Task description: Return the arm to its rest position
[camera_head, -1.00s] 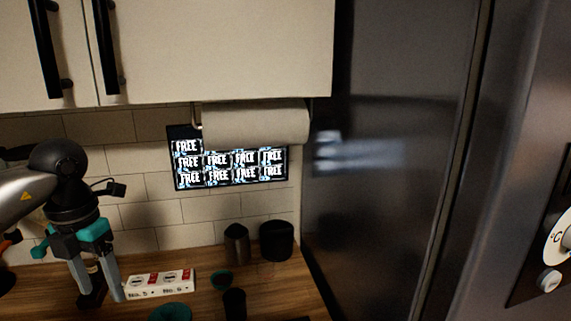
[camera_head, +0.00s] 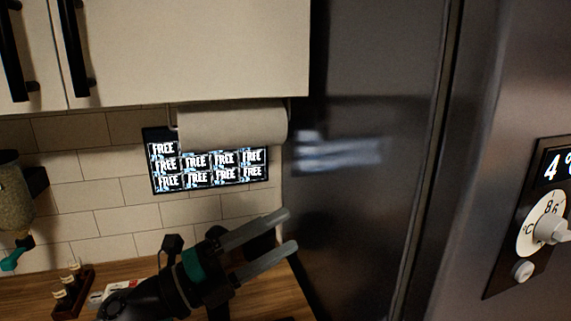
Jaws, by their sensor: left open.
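My left gripper (camera_head: 280,231) is in the lower middle of the head view, above the wooden counter (camera_head: 283,292). Its two grey fingers are apart with nothing between them, and they point right toward the dark fridge side. Its black wrist with a teal band comes up from the bottom edge. It hides most of a dark cup behind it and part of a white and red box (camera_head: 117,288) on the counter. My right gripper is not in view.
A dark fridge (camera_head: 370,200) stands right, with a dial panel (camera_head: 540,225) at the far right. A white cabinet (camera_head: 190,50) and a paper towel roll (camera_head: 232,123) hang above. A small rack of bottles (camera_head: 72,290) and a grinder-like hopper (camera_head: 14,200) are left.

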